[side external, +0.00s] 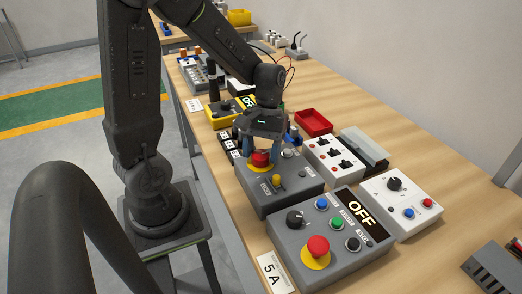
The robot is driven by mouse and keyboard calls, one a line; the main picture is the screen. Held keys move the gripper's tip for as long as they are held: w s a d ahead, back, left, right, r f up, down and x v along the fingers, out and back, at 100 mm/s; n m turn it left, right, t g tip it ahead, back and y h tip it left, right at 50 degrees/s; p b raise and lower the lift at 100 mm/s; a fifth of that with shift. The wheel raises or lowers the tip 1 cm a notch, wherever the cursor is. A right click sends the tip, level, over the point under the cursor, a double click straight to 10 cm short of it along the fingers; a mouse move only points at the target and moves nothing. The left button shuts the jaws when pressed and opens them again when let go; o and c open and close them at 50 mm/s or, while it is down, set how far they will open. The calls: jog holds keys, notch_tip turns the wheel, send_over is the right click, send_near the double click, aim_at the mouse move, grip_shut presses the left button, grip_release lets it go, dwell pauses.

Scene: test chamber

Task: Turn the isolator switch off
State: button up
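A red knob on a yellow plate (261,160) sits on top of a grey control box (254,190) in the middle of the bench; it looks like the isolator switch, but its label and exact position are not readable. My gripper (262,150) points down directly over this red knob. Its blue-grey fingers look apart, on either side of the knob. I cannot tell whether they touch it. The gripper body hides part of the box's back.
A nearer grey box (345,262) has a red mushroom button (317,246), a black knob and an OFF display (362,209). White switch boxes (401,203) stand at right. A red tray (313,123) lies behind. Bare wood (440,165) shows along the right.

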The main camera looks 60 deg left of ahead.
jog(key=shift+o, duration=1)
jog(key=v, duration=1.3)
jog(key=shift+r, duration=0.35)
jog(key=shift+w+a, duration=0.1)
jog(key=shift+w, duration=0.05)
jog(key=r+m+t+y, duration=0.1)
jog(key=m+t+y, duration=0.1)
jog(key=m, duration=0.1)
send_over(265, 155)
jog(key=s+d+m+t+y, duration=0.1)
jog(key=s+d+m+t, duration=0.4)
jog(key=s+m+t, duration=0.1)
jog(key=shift+d+f+t, duration=0.3)
jog(key=shift+d, duration=0.05)
jog(key=shift+c, duration=0.3)
